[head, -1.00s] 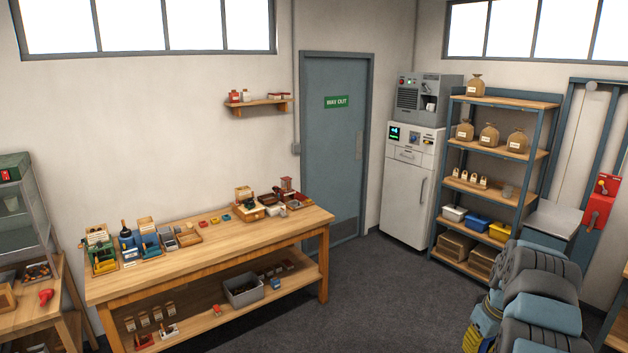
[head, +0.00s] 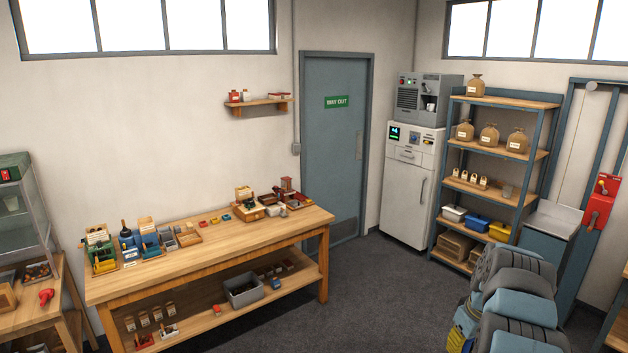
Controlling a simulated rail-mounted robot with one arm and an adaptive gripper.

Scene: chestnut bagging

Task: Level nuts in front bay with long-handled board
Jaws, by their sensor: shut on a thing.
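My gripper is not in view; only my blue and grey arm shows at the lower right. I cannot make out a long-handled board. No bay of nuts can be told for certain. A glass-sided case (head: 22,215) at the left edge has small brown pieces (head: 38,271) at its foot, too small to name. A grey crate (head: 244,291) on the workbench's lower shelf holds something dark that I cannot identify.
A wooden workbench (head: 215,250) carries several small trays and boxes. A blue door (head: 335,150), a white cabinet (head: 405,190) and a shelf rack (head: 500,98) with sacks stand behind. A red box (head: 599,205) hangs at the right. The dark floor (head: 370,290) between is clear.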

